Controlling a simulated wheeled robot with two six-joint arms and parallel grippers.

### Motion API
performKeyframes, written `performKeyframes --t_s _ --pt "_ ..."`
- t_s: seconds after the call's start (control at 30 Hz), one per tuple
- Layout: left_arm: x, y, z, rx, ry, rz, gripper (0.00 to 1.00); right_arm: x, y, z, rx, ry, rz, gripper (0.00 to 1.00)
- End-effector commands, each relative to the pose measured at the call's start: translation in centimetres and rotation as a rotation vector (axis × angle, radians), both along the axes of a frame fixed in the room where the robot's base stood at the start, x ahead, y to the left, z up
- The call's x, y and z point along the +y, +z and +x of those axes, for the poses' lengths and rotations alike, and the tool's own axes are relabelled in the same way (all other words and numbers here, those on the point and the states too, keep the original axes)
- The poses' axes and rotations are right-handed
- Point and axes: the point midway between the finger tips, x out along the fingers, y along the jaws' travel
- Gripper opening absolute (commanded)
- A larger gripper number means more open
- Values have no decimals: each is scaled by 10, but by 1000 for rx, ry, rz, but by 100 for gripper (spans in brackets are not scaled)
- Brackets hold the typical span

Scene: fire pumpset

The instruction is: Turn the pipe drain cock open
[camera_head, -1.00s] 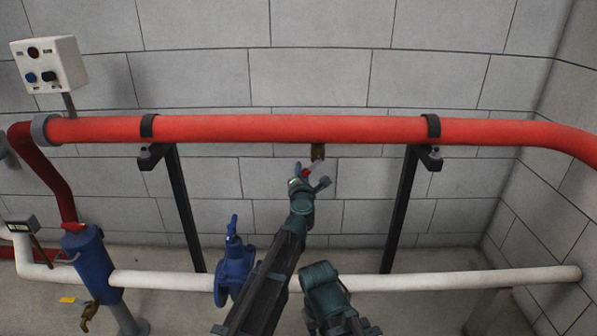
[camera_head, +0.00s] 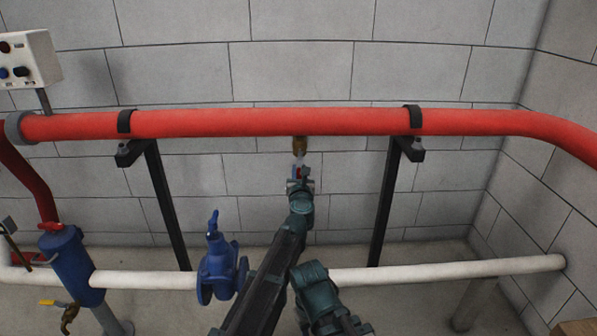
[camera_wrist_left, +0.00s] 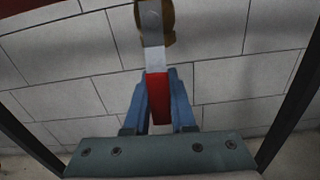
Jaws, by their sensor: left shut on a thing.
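The pipe drain cock (camera_head: 300,145) is a small brass fitting under the middle of the red pipe (camera_head: 250,123). Its flat metal lever has a red grip and points down from the brass body. In the left wrist view the bare metal part of the lever (camera_wrist_left: 152,40) runs down to the red grip (camera_wrist_left: 158,98). My left gripper (camera_wrist_left: 158,95) is shut on that grip, with a blue finger on each side. In the head view the left gripper (camera_head: 300,180) sits just below the cock and partly hides the lever. My right gripper is not in view.
Black brackets (camera_head: 170,205) (camera_head: 385,205) carry the red pipe on both sides of the cock. A white pipe (camera_head: 440,271) runs low across the scene, with a blue valve (camera_head: 218,265) on it. A control box (camera_head: 25,60) stands at upper left. The grey wall is close behind.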

Motion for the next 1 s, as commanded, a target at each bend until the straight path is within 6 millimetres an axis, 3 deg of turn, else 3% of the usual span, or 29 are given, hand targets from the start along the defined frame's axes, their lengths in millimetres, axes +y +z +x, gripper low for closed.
performKeyframes --t_s 0.73,0.77,0.8,0.9,1.0 --pt "-2 0 0 -2 -3 -71 0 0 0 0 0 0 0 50" --pt "-2 0 0 -1 -3 -71 27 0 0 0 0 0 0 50" --pt "-2 0 0 -1 -3 -71 34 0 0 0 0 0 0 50" --pt "-1 0 0 -1 -2 -71 52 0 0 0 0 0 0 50" --pt "-1 0 0 -1 -1 -71 54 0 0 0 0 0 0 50"
